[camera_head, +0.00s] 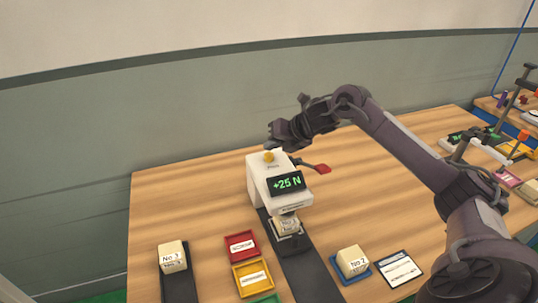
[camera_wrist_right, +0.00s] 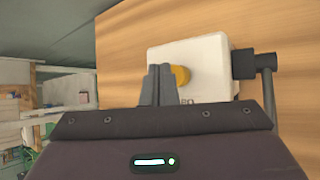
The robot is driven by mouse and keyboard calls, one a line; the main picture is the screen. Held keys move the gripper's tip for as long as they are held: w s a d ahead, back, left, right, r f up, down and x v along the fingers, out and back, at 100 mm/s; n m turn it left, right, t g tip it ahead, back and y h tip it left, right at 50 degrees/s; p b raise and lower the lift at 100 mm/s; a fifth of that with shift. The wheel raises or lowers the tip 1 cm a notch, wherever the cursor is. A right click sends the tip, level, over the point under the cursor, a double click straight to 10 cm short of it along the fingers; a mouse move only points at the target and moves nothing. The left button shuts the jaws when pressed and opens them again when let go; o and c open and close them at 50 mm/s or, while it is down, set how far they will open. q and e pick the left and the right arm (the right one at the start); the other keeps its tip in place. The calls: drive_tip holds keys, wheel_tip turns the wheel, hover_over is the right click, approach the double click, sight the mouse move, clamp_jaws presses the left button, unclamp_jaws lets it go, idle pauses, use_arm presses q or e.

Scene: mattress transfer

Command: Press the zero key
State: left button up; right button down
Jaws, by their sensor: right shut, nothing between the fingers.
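A white force tester (camera_head: 265,178) stands on the wooden table with a dark display (camera_head: 286,184) reading "+25 N". The yellow zero key (camera_head: 268,156) is on its top; the right wrist view shows the key (camera_wrist_right: 182,75) just right of my fingertips, partly hidden by them. My right gripper (camera_head: 273,144) is shut and empty, above and beside the key. Whether the fingertips touch the key I cannot tell. In the right wrist view my fingers (camera_wrist_right: 160,82) lie together over the tester's edge. A small block (camera_head: 288,224) sits under the tester's head. My left gripper is out of view.
A red-handled lever (camera_head: 316,168) sticks out at the tester's right side. A block marked No 3 (camera_head: 172,256) and a block marked No 2 (camera_head: 352,261) stand in front. Red (camera_head: 241,246) and yellow (camera_head: 252,278) trays lie between them. The table's back left is clear.

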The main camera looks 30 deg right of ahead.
sight(272, 156)
drive_tip(key=shift+f, duration=0.15)
idle(0.3)
drive_tip(key=shift+f+b, duration=0.3)
drive_tip(key=shift+f+b, duration=0.65)
drive_tip(key=shift+f, duration=0.25)
idle(0.8)
drive_tip(key=shift+r+p, duration=1.05)
drive_tip(key=shift+r, duration=0.3)
wheel_tip(272, 156, up, 5)
drive_tip(key=p, duration=0.4)
